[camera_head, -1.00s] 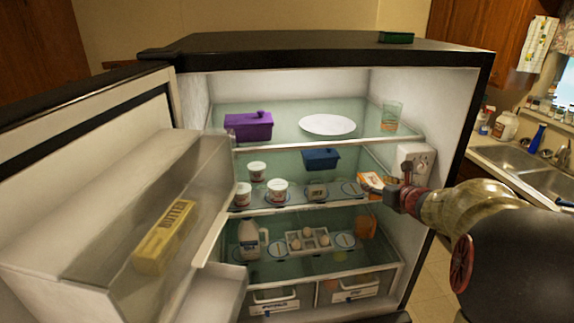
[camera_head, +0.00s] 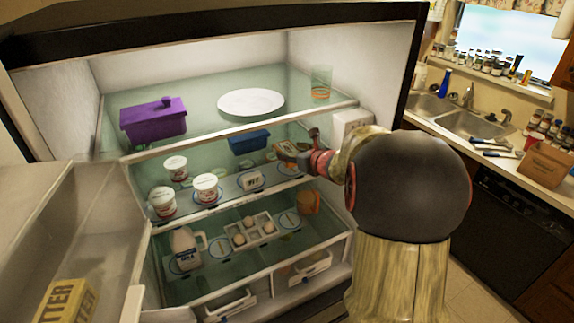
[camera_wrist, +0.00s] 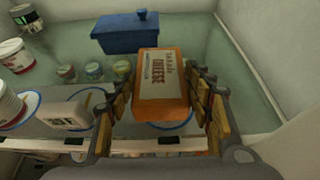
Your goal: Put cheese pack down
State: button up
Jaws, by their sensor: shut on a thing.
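The orange cheese pack (camera_wrist: 162,85) with a pale label is between the fingers of my gripper (camera_wrist: 160,100) in the wrist view. My gripper is shut on it at both sides. In the head view the cheese pack (camera_head: 286,149) and my gripper (camera_head: 304,157) are at the right end of the fridge's middle shelf (camera_head: 228,188). A blue-ringed round mark (camera_wrist: 178,123) shows partly beneath the pack. I cannot tell whether the pack touches the shelf.
A blue lidded box (camera_wrist: 125,33) stands behind the pack. A white block (camera_wrist: 65,115) and several white tubs (camera_head: 207,187) stand to the left. The upper shelf holds a purple box (camera_head: 153,121), a plate (camera_head: 251,102) and a glass (camera_head: 321,82). The fridge's right wall is close to my gripper.

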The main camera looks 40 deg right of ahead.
aim_at(292, 164)
jog(key=shift+f+b, duration=0.35)
jog(key=shift+f, duration=1.7)
jog(key=shift+f, duration=0.15)
jog(key=o, duration=1.3)
jog(key=shift+s, duration=0.1)
jog(key=shift+o, duration=0.2)
